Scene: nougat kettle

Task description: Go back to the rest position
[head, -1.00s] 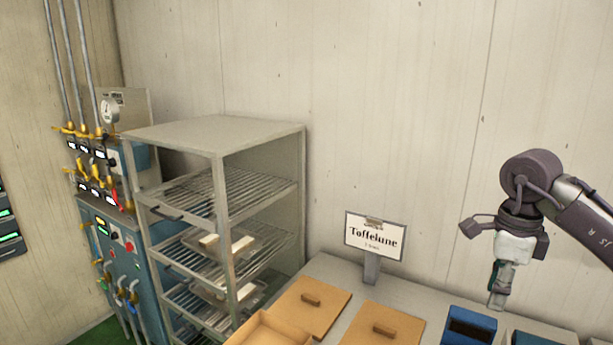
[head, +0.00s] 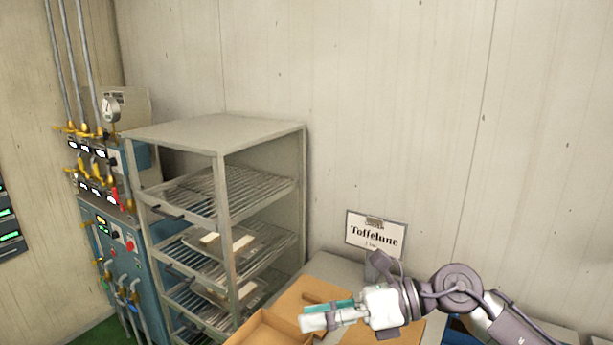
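My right gripper (head: 318,317) reaches in from the lower right, its arm low over the table. It points left, and its fingertips are above the wooden boxes. The fingers look close together, with a teal strip along them; I cannot tell whether they are open or shut. No held object can be made out. My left gripper is not in view.
A metal rack (head: 221,137) with wire shelves and trays stands left of the table (head: 338,268). A Toffelune sign (head: 376,232) stands at the table's back, just behind my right arm. A wooden box (head: 262,330) is at the front. A blue control cabinet (head: 115,243) stands farther left.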

